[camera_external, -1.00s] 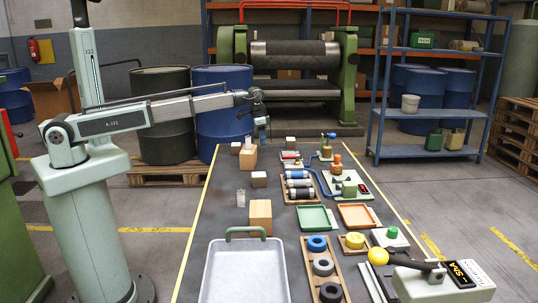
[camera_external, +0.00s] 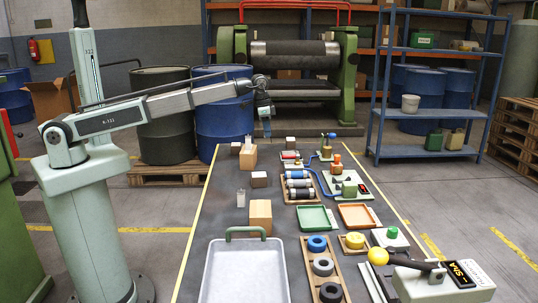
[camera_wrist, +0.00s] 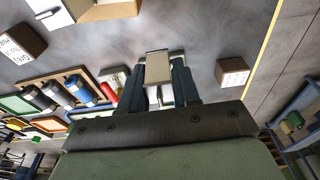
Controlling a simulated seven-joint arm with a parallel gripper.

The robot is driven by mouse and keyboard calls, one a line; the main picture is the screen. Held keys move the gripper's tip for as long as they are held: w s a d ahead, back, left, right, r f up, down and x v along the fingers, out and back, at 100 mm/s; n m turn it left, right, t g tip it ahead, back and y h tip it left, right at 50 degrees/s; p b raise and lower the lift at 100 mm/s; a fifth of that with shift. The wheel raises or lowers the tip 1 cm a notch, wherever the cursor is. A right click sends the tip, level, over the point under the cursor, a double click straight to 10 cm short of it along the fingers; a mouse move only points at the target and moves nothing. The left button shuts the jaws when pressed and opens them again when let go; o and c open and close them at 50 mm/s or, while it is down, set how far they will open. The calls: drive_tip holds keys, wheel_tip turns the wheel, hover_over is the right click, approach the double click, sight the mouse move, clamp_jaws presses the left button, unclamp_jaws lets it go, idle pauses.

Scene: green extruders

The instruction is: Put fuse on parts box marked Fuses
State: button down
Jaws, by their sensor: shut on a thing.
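My gripper (camera_wrist: 158,90) is shut on a small piece with a beige-grey end and a pale body, seemingly the fuse (camera_wrist: 158,68). My gripper (camera_external: 266,118) is above the far part of the grey table in the external view. Small brown boxes with white labels stand on the table. One (camera_wrist: 233,72) is right of the held piece in the wrist view, and another (camera_wrist: 22,40) is at far left. The external view shows such boxes too (camera_external: 291,143) (camera_external: 259,179). I cannot read which label says Fuses.
A tan block (camera_external: 248,160) with a clear piece on top stands below my gripper in the external view. A rack of dark and blue cylinders (camera_external: 299,183) lies to its right. Green (camera_external: 316,218) and orange (camera_external: 358,215) trays stand nearer. A large metal tray (camera_external: 245,270) fills the front.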

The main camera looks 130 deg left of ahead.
drive_tip(key=w+d+r+m, duration=0.2)
drive_tip(key=w+d+m, duration=0.2)
drive_tip(key=w+d, duration=1.5)
wheel_tip(320, 180, up, 4)
drive_tip(key=r+n, duration=0.1)
drive_tip(key=n, duration=0.3)
hover_over(263, 208)
drive_tip(key=shift+s+d+f, duration=0.1)
drive_tip(key=shift+f, duration=2.55)
drive_tip(key=shift+s+d+f, duration=0.1)
drive_tip(key=shift+f, duration=2.5)
drive_tip(key=shift+f, duration=0.15)
drive_tip(key=c, duration=0.8)
unclamp_jaws()
wheel_tip(263, 208, up, 12)
drive_tip(key=s+d, duration=0.1)
drive_tip(key=shift+s, duration=0.15)
